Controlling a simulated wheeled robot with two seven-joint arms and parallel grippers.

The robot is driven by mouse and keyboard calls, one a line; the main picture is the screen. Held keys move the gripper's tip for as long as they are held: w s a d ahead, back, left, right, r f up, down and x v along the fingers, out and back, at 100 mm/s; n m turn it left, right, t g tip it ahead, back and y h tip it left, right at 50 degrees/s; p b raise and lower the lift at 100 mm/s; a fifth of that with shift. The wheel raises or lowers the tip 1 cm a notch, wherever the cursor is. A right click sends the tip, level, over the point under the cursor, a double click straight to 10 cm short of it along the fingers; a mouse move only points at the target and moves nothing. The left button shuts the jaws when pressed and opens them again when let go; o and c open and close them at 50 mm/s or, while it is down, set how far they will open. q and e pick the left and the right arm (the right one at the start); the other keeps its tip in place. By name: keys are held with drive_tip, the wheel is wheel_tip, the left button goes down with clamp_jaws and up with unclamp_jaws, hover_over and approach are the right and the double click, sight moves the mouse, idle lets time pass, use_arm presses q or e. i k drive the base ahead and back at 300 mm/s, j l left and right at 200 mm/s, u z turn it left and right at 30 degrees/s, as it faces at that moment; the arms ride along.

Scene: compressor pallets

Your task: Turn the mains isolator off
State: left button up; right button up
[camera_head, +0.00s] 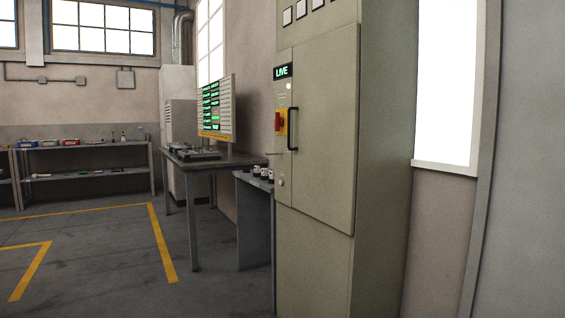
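The mains isolator (279,122) is a red handle on a yellow plate, on the front of a tall grey-green cabinet (325,150). A black display above it reads LIVE (283,71) in green, with a small pale light (289,86) just below. A black vertical door handle (293,129) is right beside the isolator's plate. The cabinet door looks shut. The isolator is seen at a slant, so the exact angle of its red handle is hard to tell. Neither of my grippers is in view.
A workbench (211,165) with a lit green board (215,108) stands left of the cabinet. A small grey stand (254,181) with several dark-and-white items is beside the cabinet. Shelving (85,146) lines the back left. Floor with yellow lines (162,243) is clear at left.

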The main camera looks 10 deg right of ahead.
sight(279, 121)
drive_tip(key=i+j+z, duration=0.1)
drive_tip(key=i+z, duration=0.2)
drive_tip(key=i+j+z, duration=0.1)
drive_tip(key=z, duration=0.65)
drive_tip(key=i+j+z, duration=0.15)
drive_tip(key=j+z, duration=0.15)
drive_tip(key=j, duration=0.15)
drive_tip(key=i+j+z, duration=0.1)
drive_tip(key=j+z, duration=0.55)
drive_tip(key=j, duration=0.3)
